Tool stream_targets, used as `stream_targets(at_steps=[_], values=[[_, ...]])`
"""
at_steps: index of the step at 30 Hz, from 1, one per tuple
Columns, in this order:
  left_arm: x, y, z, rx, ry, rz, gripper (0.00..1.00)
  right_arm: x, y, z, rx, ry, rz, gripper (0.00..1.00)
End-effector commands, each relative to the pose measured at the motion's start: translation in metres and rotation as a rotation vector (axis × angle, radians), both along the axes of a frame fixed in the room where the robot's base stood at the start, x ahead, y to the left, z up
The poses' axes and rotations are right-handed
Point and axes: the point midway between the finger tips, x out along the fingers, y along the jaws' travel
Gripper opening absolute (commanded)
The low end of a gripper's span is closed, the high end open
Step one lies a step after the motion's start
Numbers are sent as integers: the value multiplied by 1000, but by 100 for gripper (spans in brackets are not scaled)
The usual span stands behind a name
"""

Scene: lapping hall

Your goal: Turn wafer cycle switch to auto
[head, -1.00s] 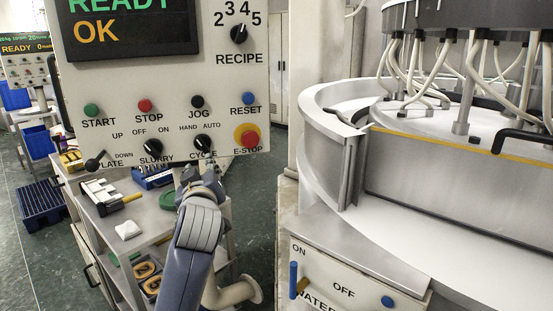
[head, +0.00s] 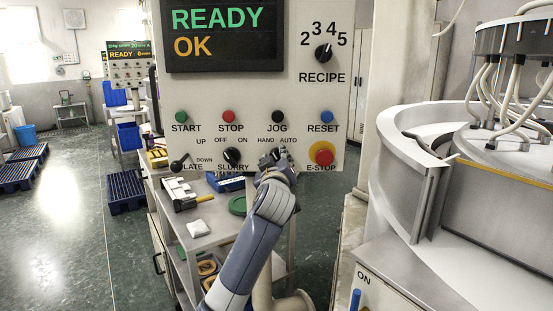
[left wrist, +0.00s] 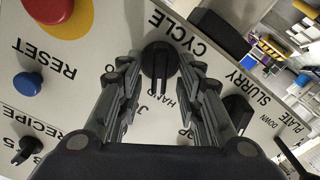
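The wafer cycle switch (left wrist: 158,60) is a black rotary knob on the pale control panel (head: 300,102), with CYCLE, HAND and AUTO lettering around it. In the left wrist view its grip bar points down the picture toward the HAND label; AUTO is hidden there. My left gripper (left wrist: 159,72) is open, with one finger on each side of the knob and gaps showing between. In the head view the left gripper (head: 272,161) covers most of the knob and its CYCLE label. My right gripper is not in view.
The slurry knob (head: 232,156) is close left of the cycle switch, and the red E-STOP button (head: 321,154) is close right. The jog button (head: 278,117) is above. A cart (head: 215,225) stands below the panel, and the lapping machine (head: 475,225) is at right.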

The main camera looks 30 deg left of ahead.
Motion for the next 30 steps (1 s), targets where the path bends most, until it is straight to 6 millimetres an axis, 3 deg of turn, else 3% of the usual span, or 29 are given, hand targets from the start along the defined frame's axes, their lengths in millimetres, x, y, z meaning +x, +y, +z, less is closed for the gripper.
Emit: stream_targets(at_steps=[9, 10, 14, 15, 30], values=[[3, 1, 0, 0, 0, -1, 33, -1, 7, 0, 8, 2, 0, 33], [3, 2, 0, 0, 0, -1, 31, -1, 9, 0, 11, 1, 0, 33], [2, 1, 0, 0, 0, -1, 2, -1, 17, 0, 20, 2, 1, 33], [2, 1, 0, 0, 0, -1, 0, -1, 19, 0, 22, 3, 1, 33], [3, 1, 2, 66, 42, 0, 0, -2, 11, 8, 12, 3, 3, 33]])
